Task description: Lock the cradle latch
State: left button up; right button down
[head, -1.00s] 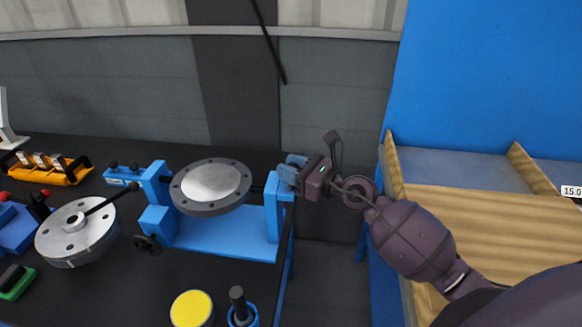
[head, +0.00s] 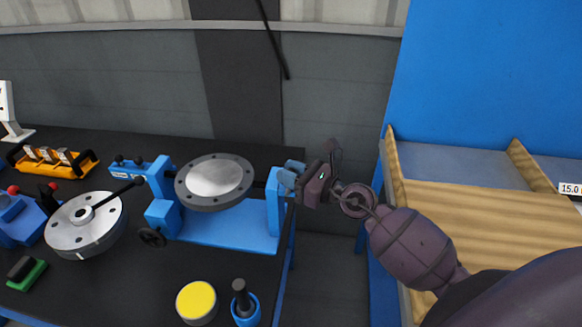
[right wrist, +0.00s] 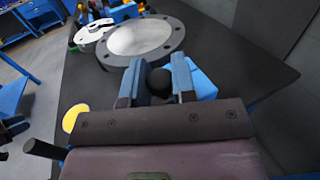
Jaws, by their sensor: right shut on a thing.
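The blue cradle (head: 235,228) stands at the right end of the dark bench and holds a round grey flanged plate (head: 215,178) with a lighter centre between its uprights. The plate (right wrist: 140,38) also shows in the right wrist view. My right gripper (head: 287,178) is at the outer side of the cradle's right upright. In the right wrist view its blue-tipped fingers (right wrist: 159,82) are shut on a black round knob (right wrist: 158,80). Whether this knob is the latch, and how the latch stands, I cannot tell.
A flanged disc with a rod (head: 86,225) lies left of the cradle. A yellow-topped can (head: 197,302) and a blue cup with a dark peg (head: 245,305) stand in front. An orange rack (head: 52,160) is far left. A wooden-sided bin (head: 480,215) stands right, beyond a gap.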

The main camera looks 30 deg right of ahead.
jog(key=c, duration=0.9)
grip_release()
jog(key=shift+s+a, duration=0.15)
jog(key=shift+s, duration=0.05)
jog(key=shift+w, duration=0.1)
jog(key=shift+s+d, duration=0.2)
jog(key=shift+s, duration=0.1)
jog(key=b+v, duration=0.3)
jog(key=v, duration=0.7)
jog(key=shift+d, duration=0.1)
